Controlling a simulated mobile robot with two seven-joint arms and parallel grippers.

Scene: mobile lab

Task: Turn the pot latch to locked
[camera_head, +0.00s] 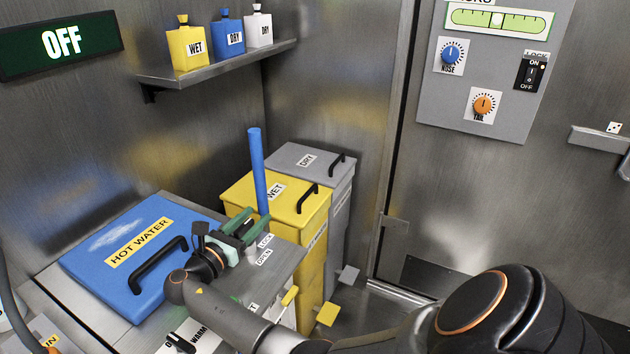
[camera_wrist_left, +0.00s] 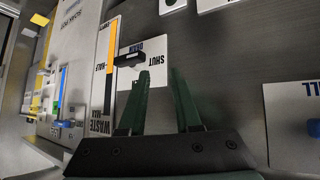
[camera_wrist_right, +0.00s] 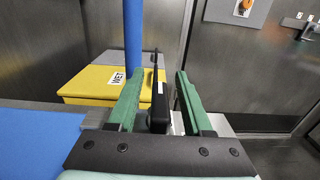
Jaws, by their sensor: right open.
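A blue lid marked HOT WATER (camera_head: 120,246), with a black handle, lies flat on the steel counter. Beside it are the LOCK label (camera_head: 265,241) and OPEN label (camera_head: 265,257). My right gripper (camera_head: 243,234) is over the counter between the lid and these labels. In the right wrist view, its open green fingers stand on either side of an upright black lever (camera_wrist_right: 158,110), apparently the pot latch, with gaps showing. In the head view my gripper hides the lever. My left gripper (camera_wrist_left: 161,76) is open and empty, facing a panel marked SHUT (camera_wrist_left: 144,62).
A blue post (camera_head: 258,170) stands just behind my right gripper. The yellow WET bin (camera_head: 308,233) and grey DRY bin (camera_head: 293,158) stand beyond the counter. A shelf (camera_head: 215,68) holds bottles. The panel near my left gripper has a black lever (camera_wrist_left: 128,59).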

